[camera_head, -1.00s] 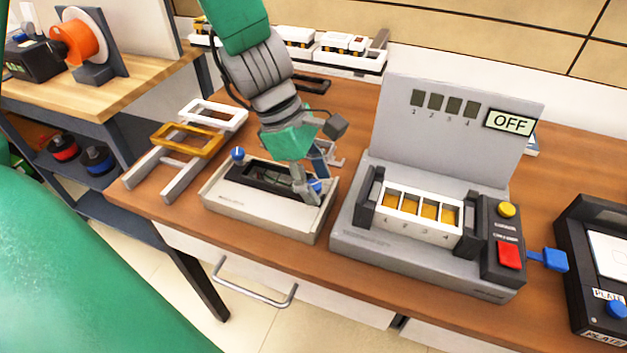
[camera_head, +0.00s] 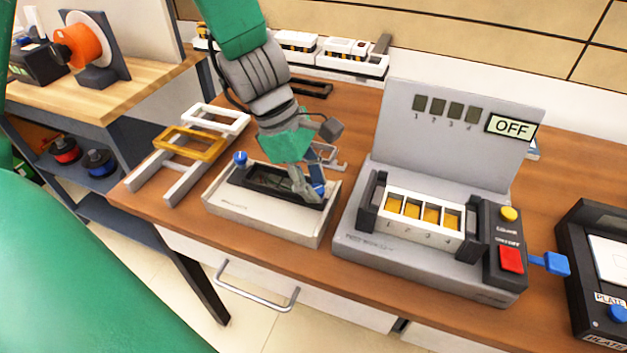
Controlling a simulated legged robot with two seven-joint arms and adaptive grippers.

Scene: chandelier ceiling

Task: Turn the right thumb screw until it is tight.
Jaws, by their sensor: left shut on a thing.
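The right thumb screw (camera_head: 319,188) is a small blue knob at the right end of the black frame (camera_head: 262,183) on the light beige fixture (camera_head: 262,218). My left gripper (camera_head: 312,191) comes down from above, with its fingers shut around this knob and hiding part of it. The left thumb screw (camera_head: 240,158), also blue, stands clear at the frame's left end. My right gripper does not show.
A grey test station (camera_head: 425,262) with an OFF display (camera_head: 509,126) stands close on the right. A rack with white and amber frames (camera_head: 192,143) stands on the left. White units (camera_head: 340,58) line the back. A strip of bare wooden table (camera_head: 290,259) runs in front.

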